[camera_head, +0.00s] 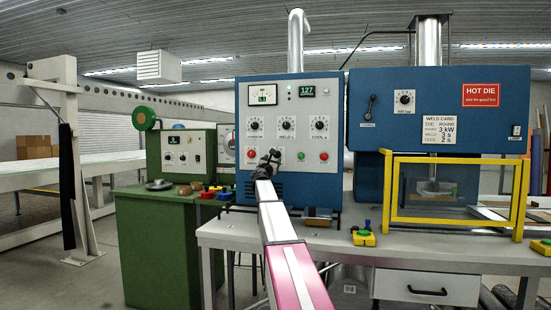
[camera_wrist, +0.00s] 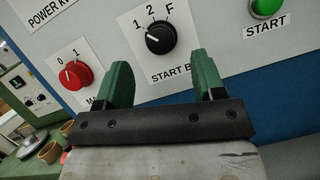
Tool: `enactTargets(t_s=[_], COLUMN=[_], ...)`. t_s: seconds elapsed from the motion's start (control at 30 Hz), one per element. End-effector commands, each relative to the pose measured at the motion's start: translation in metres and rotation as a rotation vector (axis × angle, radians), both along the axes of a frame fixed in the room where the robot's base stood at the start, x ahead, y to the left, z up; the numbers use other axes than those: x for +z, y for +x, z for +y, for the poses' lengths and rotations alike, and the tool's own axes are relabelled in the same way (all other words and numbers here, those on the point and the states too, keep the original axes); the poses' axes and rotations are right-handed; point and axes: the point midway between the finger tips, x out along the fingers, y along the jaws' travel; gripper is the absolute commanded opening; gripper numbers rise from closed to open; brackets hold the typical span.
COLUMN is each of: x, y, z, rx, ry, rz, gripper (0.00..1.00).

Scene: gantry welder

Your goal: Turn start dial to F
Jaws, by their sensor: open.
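The black start dial (camera_wrist: 160,37) is on the light grey panel in the wrist view, with 1, 2 and F printed around its top. Its white pointer mark seems to lie on the left, toward 1. My gripper (camera_wrist: 162,60) has two green fingers spread apart, one on each side of the space just below the dial. The fingers look empty, and I cannot tell their exact distance from the panel. In the head view my gripper (camera_head: 268,163) is at the lower part of the blue welder's panel and hides the start dial.
A red 0/1 switch (camera_wrist: 75,74) is left of the dial and a green START button (camera_wrist: 267,7) is upper right. The head view shows more dials above, a red button (camera_head: 324,156) to the right, and a yellow guard frame (camera_head: 452,222) farther right.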

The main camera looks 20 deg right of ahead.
Motion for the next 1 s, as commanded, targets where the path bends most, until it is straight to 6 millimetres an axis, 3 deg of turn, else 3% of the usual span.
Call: enactTargets(t_s=[0.03,0.23,0.6,0.67,0.77,1.0], x=[0.005,0.016,0.018,0.018,0.018,0.018], y=[0.011,0.031,0.035,0.035,0.035,0.035], z=[-0.007,-0.024,-0.029,-0.029,-0.029,-0.029], rx=[-0.001,-0.001,0.0,0.0,0.0,0.0], ry=[0.0,0.0,0.001,0.001,0.0,0.006], rz=[-0.001,0.0,-0.001,-0.001,0.0,-0.004], gripper=[0.63,0.63,0.63,0.47,0.14,0.14])
